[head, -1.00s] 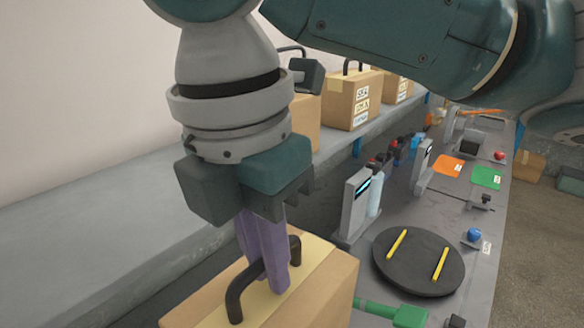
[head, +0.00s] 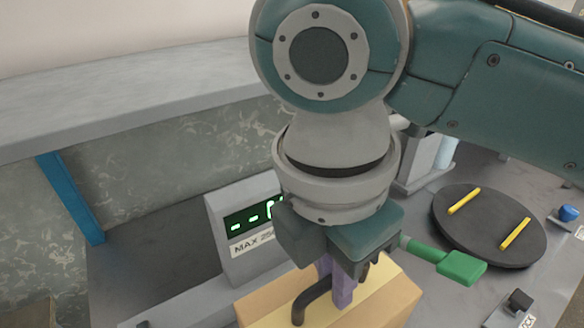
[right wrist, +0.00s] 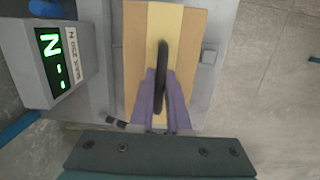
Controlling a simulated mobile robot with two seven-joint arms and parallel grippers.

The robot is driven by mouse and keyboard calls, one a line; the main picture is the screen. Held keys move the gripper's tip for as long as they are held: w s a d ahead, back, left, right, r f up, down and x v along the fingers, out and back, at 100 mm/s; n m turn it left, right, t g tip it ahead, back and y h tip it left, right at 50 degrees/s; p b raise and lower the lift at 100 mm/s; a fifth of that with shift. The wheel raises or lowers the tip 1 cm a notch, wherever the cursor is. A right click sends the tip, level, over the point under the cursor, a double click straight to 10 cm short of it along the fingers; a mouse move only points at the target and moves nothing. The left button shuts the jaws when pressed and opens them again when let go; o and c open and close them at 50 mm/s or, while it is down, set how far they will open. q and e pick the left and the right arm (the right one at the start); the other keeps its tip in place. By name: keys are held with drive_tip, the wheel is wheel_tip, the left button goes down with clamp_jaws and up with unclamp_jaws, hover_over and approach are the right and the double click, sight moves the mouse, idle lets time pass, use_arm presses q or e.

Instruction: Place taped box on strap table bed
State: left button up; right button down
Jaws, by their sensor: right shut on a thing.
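The taped box (head: 375,309) is brown cardboard with a pale tape strip along its top and a black handle. It shows at the bottom of the head view, partly cut off. My right gripper (head: 338,288) is above it, with purple fingers shut on the black handle. In the right wrist view the fingers (right wrist: 163,100) close around the handle, and the box (right wrist: 190,50) lies beyond them. Whether the box rests on the surface below or hangs above it, I cannot tell. I cannot identify a strap table bed for certain. My left gripper is not in view.
A grey display post (head: 228,245) with green digits and a "MAX" label stands left of the box. A green lever (head: 455,264) and a dark round disc (head: 480,225) with yellow bars lie to the right. A grey shelf (head: 120,95) runs along the back wall.

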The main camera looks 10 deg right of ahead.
sight(328, 299)
wheel_tip(328, 299, down, 6)
drive_tip(key=shift+r+b, duration=0.1)
drive_tip(key=shift+b, duration=0.25)
drive_tip(key=shift+f+b, duration=0.35)
drive_tip(key=shift+f, duration=1.7)
drive_tip(key=c, duration=0.9)
unclamp_jaws()
